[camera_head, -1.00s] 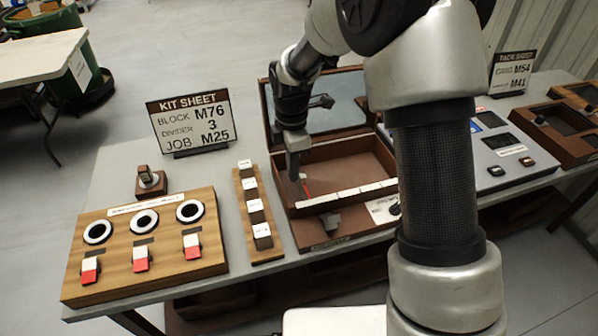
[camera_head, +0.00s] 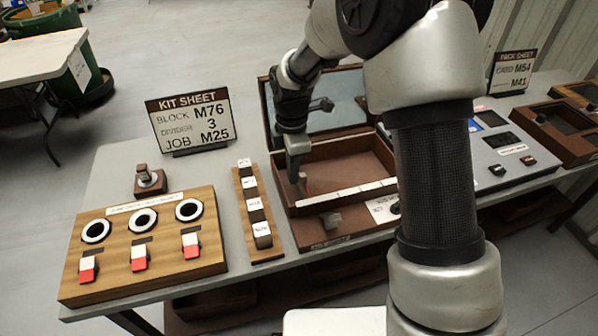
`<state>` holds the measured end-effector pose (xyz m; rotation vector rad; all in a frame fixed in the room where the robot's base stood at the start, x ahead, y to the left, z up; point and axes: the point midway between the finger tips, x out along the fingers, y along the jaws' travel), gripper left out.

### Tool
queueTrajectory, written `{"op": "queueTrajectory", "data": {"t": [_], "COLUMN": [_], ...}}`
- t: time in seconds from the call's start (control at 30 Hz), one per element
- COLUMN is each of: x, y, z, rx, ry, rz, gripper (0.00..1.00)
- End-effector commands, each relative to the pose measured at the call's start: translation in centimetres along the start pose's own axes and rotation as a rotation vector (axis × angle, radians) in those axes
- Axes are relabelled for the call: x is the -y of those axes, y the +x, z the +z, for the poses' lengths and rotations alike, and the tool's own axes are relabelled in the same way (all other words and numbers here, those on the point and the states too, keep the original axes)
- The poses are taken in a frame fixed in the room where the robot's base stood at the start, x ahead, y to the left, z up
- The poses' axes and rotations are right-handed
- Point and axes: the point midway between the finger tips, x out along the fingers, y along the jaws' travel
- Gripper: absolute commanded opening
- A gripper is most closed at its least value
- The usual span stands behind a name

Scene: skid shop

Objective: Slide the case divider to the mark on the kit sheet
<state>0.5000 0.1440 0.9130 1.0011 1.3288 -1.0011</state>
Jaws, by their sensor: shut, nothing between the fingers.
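The kit sheet (camera_head: 192,122) stands at the back left of the bench and reads block M76, divider 3, job M25. The open wooden case (camera_head: 345,165) is right of centre, its lid tilted up behind it. A white marked strip (camera_head: 345,193) runs along its front edge; its figures are too small to read. The divider (camera_head: 307,186) seems to be the small piece with red at the case's left end, mostly hidden by my gripper. My gripper (camera_head: 293,179) is shut, pointing down at the left end inside the case. I cannot tell if it touches the divider.
A wooden panel (camera_head: 110,279) with several rings and red-white switches is at the front left. A rack of labelled blocks (camera_head: 248,210) stands close left of the case. A grey panel (camera_head: 500,168) is to the right. My arm hides the case's right end.

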Motion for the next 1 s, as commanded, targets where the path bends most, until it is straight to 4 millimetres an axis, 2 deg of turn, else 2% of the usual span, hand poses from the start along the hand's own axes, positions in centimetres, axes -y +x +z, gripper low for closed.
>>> {"op": "queueTrajectory", "data": {"t": [0.6, 1.0], "x": [0.0, 0.0], "y": [2.0, 2.1], "z": [0.0, 0.0], "rx": [0.000, 0.000], "ry": [-0.001, -0.001], "rz": [0.000, 0.000], "gripper": [0.00, 0.00]}}
